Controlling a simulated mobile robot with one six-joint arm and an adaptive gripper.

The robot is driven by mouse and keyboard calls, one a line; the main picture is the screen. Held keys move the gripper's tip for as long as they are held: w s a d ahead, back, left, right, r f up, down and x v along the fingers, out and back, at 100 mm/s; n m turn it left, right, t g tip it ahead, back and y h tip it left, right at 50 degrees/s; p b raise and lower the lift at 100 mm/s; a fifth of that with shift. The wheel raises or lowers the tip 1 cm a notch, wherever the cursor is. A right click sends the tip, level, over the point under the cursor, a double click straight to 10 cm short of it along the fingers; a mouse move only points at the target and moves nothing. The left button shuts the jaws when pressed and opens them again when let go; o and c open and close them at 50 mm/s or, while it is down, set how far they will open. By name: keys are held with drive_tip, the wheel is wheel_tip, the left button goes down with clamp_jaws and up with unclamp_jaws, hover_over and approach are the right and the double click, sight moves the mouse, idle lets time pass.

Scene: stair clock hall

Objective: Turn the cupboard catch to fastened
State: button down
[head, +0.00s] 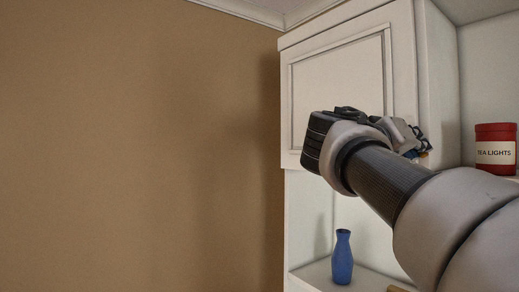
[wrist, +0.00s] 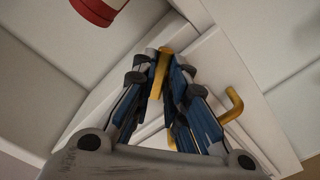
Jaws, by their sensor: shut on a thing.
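The cupboard catch (wrist: 158,73) is a small brass-yellow bar in the wrist view, held between the fingertips of my gripper (wrist: 160,62). Its upper end shows just past the tips; the fingers hide part of the rest. I cannot tell whether it stands at fastened. The white panelled cupboard door (head: 340,85) is closed or nearly so in the head view. My gripper (head: 418,145) is at the door's lower right in that view, mostly hidden behind my wrist.
A bent brass piece, probably a handle (wrist: 234,106), sits close right of my fingers. A red tea lights tin (head: 495,150) stands on the shelf at right. A blue vase (head: 342,257) stands on the lower shelf. Bare brown wall (head: 140,140) fills the left.

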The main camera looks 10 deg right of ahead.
drive_tip(key=n, duration=0.7)
drive_tip(key=n+p, duration=0.1)
drive_tip(key=n, duration=0.3)
drive_tip(key=shift+w+a+f, duration=0.1)
drive_tip(key=shift+w+f, duration=0.1)
drive_tip(key=shift+f, duration=0.1)
drive_tip(key=shift+n, duration=0.3)
drive_tip(key=c, duration=1.6)
unclamp_jaws()
drive_tip(key=v, duration=1.2)
drive_tip(key=shift+f, duration=0.1)
